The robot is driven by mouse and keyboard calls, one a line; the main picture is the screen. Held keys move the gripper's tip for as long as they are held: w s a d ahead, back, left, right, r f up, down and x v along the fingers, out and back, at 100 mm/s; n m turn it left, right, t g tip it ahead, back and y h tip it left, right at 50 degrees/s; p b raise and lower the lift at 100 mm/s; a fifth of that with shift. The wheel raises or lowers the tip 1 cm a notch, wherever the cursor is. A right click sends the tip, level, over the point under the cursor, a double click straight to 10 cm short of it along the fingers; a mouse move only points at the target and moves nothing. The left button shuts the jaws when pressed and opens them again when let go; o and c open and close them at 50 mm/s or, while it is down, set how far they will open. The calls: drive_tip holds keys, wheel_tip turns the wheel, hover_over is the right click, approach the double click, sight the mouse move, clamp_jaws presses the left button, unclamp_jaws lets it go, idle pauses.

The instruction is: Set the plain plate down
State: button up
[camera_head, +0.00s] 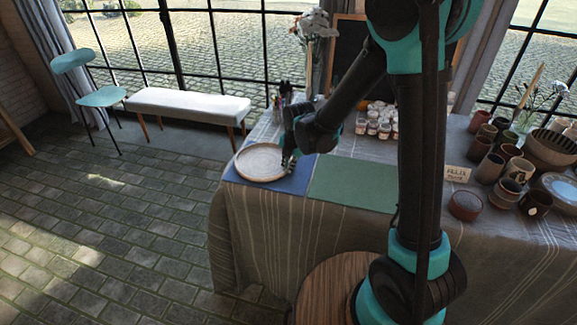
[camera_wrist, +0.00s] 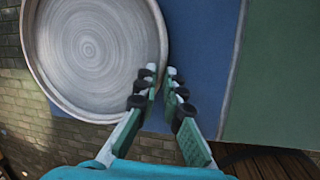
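The plain plate (camera_head: 260,162) is round, pale grey-beige, with a raised rim. In the head view it shows over the blue mat (camera_head: 301,178) at the table's left end. In the wrist view the plate (camera_wrist: 92,45) fills the upper left and its left side shows against the brick floor. My gripper (camera_head: 288,160) is at the plate's right edge. In the wrist view the fingertips (camera_wrist: 162,74) are close together with the rim between them, one finger over the plate and one outside it. The plate looks level; I cannot tell whether its underside touches the mat.
A green mat (camera_head: 352,184) lies right of the blue one. Paint jars (camera_head: 376,122) stand behind it. Cups and bowls crowd the table's right side, near a small sign (camera_head: 457,174). A flower vase and a dark board stand at the back. The table's left edge is close to the plate.

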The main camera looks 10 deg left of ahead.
drive_tip(key=o, duration=0.3)
drive_tip(key=shift+o, duration=0.2)
drive_tip(key=v, duration=1.2)
drive_tip(key=s+d+f+m, duration=0.2)
drive_tip(key=s+d+m, duration=0.3)
drive_tip(key=d+m, duration=0.4)
drive_tip(key=s+d+f+m+t+h, duration=0.1)
drive_tip(key=s+d+f+m, duration=0.2)
drive_tip(key=d+m, duration=0.6)
drive_tip(key=s+d+f+m, duration=0.2)
drive_tip(key=s+d+m, duration=0.5)
drive_tip(key=d+m, duration=0.3)
drive_tip(key=m, duration=0.4)
drive_tip(key=shift+f+t+h, duration=0.25)
drive_tip(key=shift+t+h, duration=0.05)
drive_tip(key=shift+h, duration=0.1)
drive_tip(key=shift+s, duration=0.1)
